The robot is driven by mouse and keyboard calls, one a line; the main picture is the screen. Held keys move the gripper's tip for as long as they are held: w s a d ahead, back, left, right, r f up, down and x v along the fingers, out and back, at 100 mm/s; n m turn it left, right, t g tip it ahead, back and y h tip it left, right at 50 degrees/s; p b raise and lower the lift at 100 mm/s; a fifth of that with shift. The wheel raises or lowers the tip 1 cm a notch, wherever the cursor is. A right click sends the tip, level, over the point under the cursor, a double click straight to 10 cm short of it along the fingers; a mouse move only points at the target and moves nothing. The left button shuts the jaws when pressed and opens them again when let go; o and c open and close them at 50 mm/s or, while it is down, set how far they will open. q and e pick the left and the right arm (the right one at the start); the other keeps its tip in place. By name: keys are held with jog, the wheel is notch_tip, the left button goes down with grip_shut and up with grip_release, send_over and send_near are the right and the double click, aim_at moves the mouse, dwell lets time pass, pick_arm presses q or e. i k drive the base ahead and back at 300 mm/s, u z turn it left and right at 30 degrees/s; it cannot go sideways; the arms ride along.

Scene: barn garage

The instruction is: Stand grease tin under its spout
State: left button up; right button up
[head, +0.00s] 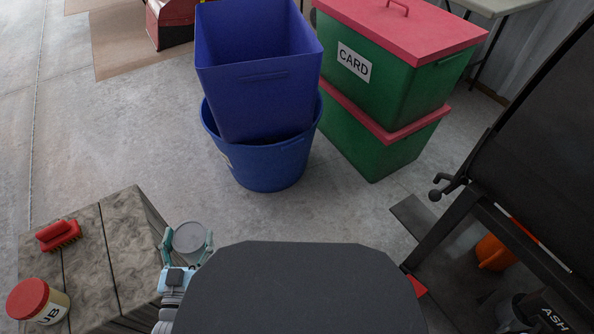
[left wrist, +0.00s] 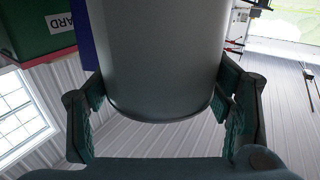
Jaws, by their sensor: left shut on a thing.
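My left gripper (head: 188,246) is at the lower left of the head view, beside the right edge of a wooden-topped crate. Its green-padded fingers are shut around a plain grey round tin (head: 189,235). The tin fills the upper middle of the left wrist view (left wrist: 160,60), with a finger on each side. At the right of the head view stands a large black smoker or grill (head: 540,125). A dark bent part with a round end (head: 447,187) sticks out from its left side; I cannot tell whether this is the spout. My right gripper is out of view.
The wooden crate top (head: 85,240) holds a red brush (head: 58,235) and a red-lidded jar (head: 38,302). Blue bins (head: 260,100) and green boxes with red lids (head: 385,75) stand ahead. An ASH bucket (head: 552,318) and orange object (head: 495,252) are lower right. Floor (head: 330,215) between is clear.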

aim_at(415, 214)
jog(key=i, duration=1.05)
jog(key=z, duration=1.9)
jog(key=i, duration=0.15)
jog(key=z, duration=1.25)
